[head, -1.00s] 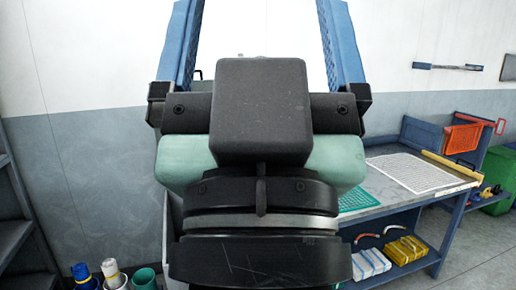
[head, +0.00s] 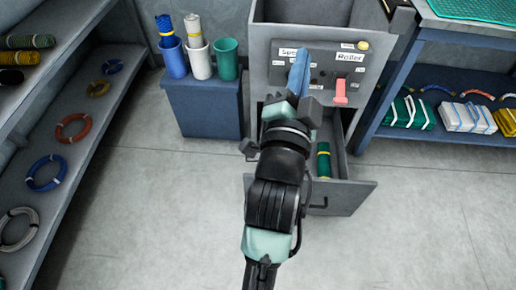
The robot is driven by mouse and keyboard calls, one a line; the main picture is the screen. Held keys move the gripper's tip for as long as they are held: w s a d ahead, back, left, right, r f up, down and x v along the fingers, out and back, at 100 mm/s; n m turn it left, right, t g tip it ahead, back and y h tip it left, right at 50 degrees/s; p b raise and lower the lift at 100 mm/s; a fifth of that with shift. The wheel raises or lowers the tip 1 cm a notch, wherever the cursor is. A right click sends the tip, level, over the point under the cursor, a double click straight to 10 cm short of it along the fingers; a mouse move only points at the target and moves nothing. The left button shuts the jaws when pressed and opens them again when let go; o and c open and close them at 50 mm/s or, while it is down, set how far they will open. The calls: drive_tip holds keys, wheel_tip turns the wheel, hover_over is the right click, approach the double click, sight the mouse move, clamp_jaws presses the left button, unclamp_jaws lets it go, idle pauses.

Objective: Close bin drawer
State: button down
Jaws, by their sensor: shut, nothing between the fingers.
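The bin drawer (head: 348,195) is at the bottom of a grey cabinet (head: 273,36) in the head view. It is pulled out toward me. Its front panel carries a dark handle (head: 318,203). A green roll with yellow bands (head: 323,162) stands inside the drawer. My gripper (head: 302,58) has blue fingers and is shut and empty. It shows in front of the cabinet's label panel, above the drawer in the picture. My arm hides the left part of the drawer and of its front. I cannot tell whether the gripper touches the cabinet.
A pink lever (head: 340,92) sticks out of the panel beside a "Roller" label. A blue stand (head: 203,108) with several cups is left of the cabinet. Shelves with rope coils (head: 72,128) run along the left. A blue workbench (head: 432,50) is at right. The front floor is clear.

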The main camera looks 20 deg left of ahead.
drive_tip(key=s+a+f+m+g+b, duration=0.15)
drive_tip(key=s+f+b, duration=0.35)
drive_tip(key=f, duration=1.2)
drive_tip(key=s+a+f+m+g+y+b, duration=0.1)
drive_tip(key=s+f+m+g+b, duration=0.15)
drive_tip(key=f+b, duration=0.95)
drive_tip(key=s+a+f+m+g+b, duration=0.15)
drive_tip(key=s+f, duration=0.25)
drive_tip(key=f, duration=1.8)
drive_tip(key=r+b+x, duration=0.1)
drive_tip(key=b+x, duration=0.6)
drive_tip(key=x, duration=0.7)
drive_tip(key=shift+w+a+r, duration=0.15)
drive_tip(key=shift+w+a, duration=0.05)
drive_tip(key=shift+a, duration=0.15)
drive_tip(key=shift+m+g, duration=0.25)
